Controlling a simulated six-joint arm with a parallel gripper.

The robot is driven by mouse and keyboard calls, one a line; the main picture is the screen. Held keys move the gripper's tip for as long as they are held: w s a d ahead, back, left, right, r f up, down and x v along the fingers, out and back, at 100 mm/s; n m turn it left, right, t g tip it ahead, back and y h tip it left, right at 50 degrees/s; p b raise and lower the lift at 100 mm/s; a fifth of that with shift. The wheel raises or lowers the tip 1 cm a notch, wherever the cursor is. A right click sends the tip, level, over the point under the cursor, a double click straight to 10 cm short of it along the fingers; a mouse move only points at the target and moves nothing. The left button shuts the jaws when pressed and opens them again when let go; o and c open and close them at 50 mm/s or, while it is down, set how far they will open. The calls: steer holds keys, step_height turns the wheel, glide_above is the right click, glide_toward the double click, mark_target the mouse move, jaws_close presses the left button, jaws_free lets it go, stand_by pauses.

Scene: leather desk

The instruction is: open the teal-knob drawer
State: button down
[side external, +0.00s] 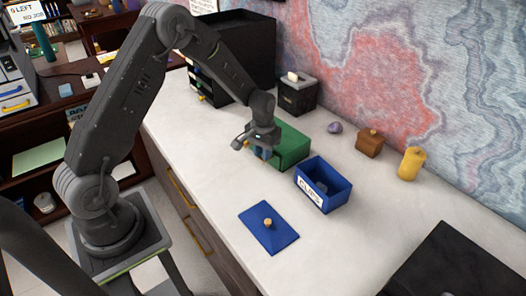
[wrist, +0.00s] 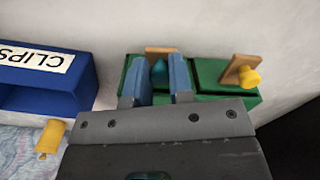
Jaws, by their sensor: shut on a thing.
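A green drawer box (side external: 291,146) stands on the pale desk top in the side view. In the wrist view the green box (wrist: 210,101) shows two wooden plates, one with a teal knob (wrist: 159,71) and one with a yellow knob (wrist: 249,78). My gripper (side external: 262,152) is low at the left side of the green box. In the wrist view the blue fingers of my gripper (wrist: 160,78) are on either side of the teal knob, shut on it. I cannot tell how far the teal-knob drawer is out.
A blue open bin (side external: 323,187) labelled CLIPS stands close to the green box. A blue lid (side external: 268,228) with a knob lies in front. A black cabinet (side external: 245,50) stands behind. A yellow cylinder (side external: 412,163) and a wooden block (side external: 369,143) stand near the wall.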

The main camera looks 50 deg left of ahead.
steer(key=s, duration=0.7)
steer(key=shift+d, duration=0.2)
steer(key=c, duration=1)
jaws_free()
steer(key=shift+w+r, duration=0.1)
step_height(320, 180, up, 14)
steer(key=shift+f, duration=0.15)
